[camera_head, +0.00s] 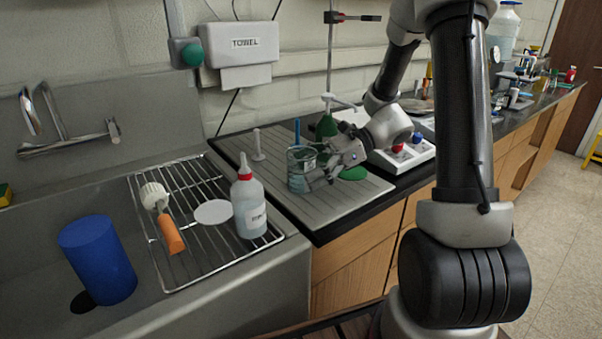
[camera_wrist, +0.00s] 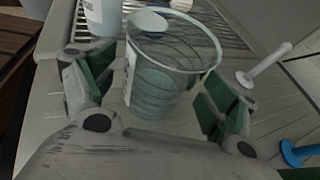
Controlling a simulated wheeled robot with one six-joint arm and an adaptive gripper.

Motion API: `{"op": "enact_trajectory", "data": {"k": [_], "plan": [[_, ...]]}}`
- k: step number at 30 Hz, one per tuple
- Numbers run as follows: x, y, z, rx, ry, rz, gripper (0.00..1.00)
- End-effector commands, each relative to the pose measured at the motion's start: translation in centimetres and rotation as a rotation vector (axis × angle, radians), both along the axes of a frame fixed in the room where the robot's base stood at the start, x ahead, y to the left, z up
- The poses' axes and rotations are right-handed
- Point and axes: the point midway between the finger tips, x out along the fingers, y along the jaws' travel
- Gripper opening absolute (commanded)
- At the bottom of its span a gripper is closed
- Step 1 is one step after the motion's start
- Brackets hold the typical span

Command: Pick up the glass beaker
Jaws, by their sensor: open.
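The glass beaker (camera_head: 299,172) stands upright on the grey ribbed drainboard (camera_head: 345,199) beside the sink. It is clear, with a pale label on its side. My gripper (camera_head: 319,176) is at the beaker's right side in the head view, with its fingers close to the glass. In the wrist view the beaker (camera_wrist: 157,85) sits between the two open green-padded fingers of my gripper (camera_wrist: 154,96). A gap shows between the glass and each finger pad, so I see no firm grip.
A red-capped bottle (camera_head: 249,207) stands on the wire rack left of the beaker. A white peg (camera_head: 257,146) and a blue peg (camera_head: 297,131) stand behind it. A green dish (camera_head: 353,173) and a white device (camera_head: 404,155) are to the right. The drainboard's front is clear.

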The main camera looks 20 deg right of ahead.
Motion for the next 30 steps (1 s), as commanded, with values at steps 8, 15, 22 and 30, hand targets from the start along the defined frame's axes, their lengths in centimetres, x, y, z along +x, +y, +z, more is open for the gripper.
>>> {"op": "enact_trajectory", "data": {"k": [8, 15, 22, 30], "plan": [[0.05, 1.57, -0.71, -0.001, 0.000, 0.000, 0.87], [0.05, 1.53, -0.69, -0.001, 0.000, 0.000, 0.63], [0.06, 1.52, -0.68, -0.001, 0.000, 0.000, 0.34], [0.06, 1.52, -0.62, -0.001, -0.001, 0.000, 0.34]]}}
